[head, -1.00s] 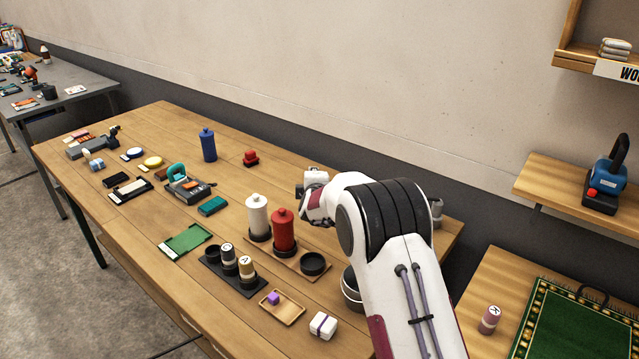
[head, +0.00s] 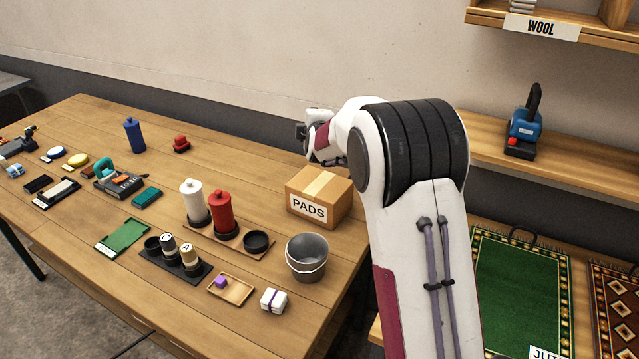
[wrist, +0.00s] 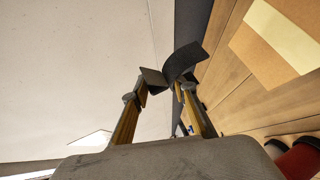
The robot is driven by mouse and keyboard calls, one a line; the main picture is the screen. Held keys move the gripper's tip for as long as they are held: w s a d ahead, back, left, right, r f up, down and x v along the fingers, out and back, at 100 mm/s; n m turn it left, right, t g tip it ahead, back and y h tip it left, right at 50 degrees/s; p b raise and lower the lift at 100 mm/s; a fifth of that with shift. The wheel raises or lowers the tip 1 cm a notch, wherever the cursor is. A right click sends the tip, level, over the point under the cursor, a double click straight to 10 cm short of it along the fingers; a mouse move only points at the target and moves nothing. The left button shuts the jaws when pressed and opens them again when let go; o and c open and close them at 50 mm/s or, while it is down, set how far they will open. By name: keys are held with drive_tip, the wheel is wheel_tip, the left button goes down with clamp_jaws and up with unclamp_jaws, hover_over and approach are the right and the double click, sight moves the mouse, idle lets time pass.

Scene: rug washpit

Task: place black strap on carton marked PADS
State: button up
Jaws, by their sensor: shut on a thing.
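The carton marked PADS (head: 338,206) is a brown taped box at the right end of the wooden worktable. It also shows at the upper right of the wrist view (wrist: 262,62). My gripper (head: 303,132) is raised above and behind the carton in the head view, apart from it. In the wrist view, my gripper (wrist: 167,77) has its fingers closed around a dark, curved piece, the black strap (wrist: 186,61). The strap is hard to tell from the dark fingertips, and the head view does not show it clearly.
A metal bucket (head: 307,257) stands in front of the carton. Red (head: 221,213) and white (head: 192,203) bottles stand left of it. A blue clamp-like tool (head: 524,133) sits on the right shelf. Bare tabletop lies behind the bottles, and the carton's top is clear.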

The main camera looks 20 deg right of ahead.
drive_tip(key=s+d, duration=0.1)
drive_tip(key=s, duration=0.1)
drive_tip(key=shift+s+d+r, duration=0.35)
drive_tip(key=shift+s, duration=0.05)
drive_tip(key=shift+s+a+f, duration=0.5)
drive_tip(key=shift+s+f, duration=0.05)
drive_tip(key=shift+f, duration=0.15)
drive_tip(key=shift+f, duration=0.1)
hover_over(319, 184)
wheel_tip(319, 184, down, 6)
drive_tip(key=shift+w+f, duration=0.1)
drive_tip(key=shift+f, duration=0.05)
drive_tip(key=shift+f, duration=1.8)
drive_tip(key=shift+f, duration=0.1)
